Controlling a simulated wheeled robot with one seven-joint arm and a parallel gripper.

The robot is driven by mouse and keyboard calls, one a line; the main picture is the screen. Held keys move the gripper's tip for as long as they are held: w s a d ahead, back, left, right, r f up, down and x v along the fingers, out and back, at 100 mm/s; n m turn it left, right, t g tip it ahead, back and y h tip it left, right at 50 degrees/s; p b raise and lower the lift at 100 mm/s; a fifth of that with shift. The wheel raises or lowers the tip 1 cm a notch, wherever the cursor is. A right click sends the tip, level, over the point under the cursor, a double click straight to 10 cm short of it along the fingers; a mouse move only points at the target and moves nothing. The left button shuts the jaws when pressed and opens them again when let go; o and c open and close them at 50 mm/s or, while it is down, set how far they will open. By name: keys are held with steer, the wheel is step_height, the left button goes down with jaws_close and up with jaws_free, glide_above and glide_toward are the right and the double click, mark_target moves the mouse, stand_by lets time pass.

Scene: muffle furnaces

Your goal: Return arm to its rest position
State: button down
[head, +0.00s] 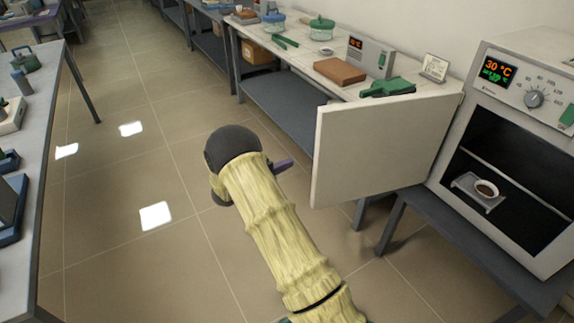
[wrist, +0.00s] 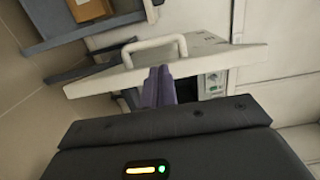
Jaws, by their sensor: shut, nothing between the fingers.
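My arm, in a pale yellow sleeve, reaches forward over the open floor in the head view. My gripper (head: 286,164) shows there as a short purple piece at the arm's far end, left of the open furnace door (head: 385,148). In the wrist view my gripper (wrist: 158,72) has its two purple fingers together, with nothing between them. Behind them in that view are the white door (wrist: 215,62) and its bar handle (wrist: 155,48). The fingers overlap the door's edge in the picture; I cannot tell whether they touch it.
The furnace (head: 508,68) stands open at right, its display reading 30 °C. Inside, a small tray (head: 466,185) carries a dish (head: 486,188) with dark contents. A bench (head: 290,53) with tools lies behind the door. Another table (head: 48,95) stands at left. Floor between is clear.

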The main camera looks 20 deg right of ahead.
steer(key=w+a+r+n+t+y, duration=0.2)
steer(key=w+r+n+t+y, duration=0.3)
steer(key=n, duration=0.3)
steer(key=s+a+r+n+t+y, duration=0.1)
steer(key=s+a+r+n+y, duration=0.1)
steer(key=s+a+n+y, duration=0.55)
steer(key=s+a+n+g+y+p, duration=0.1)
steer(key=s+n+g+y, duration=0.5)
steer(key=s+n, duration=1.55)
steer(key=s+r+m+g+p, duration=0.1)
steer(key=s+r+m+p, duration=0.2)
steer(key=r+p, duration=1.3)
steer(key=shift+r+m+h, duration=0.3)
steer(key=shift+r+h, duration=0.1)
steer(key=shift+h, duration=0.05)
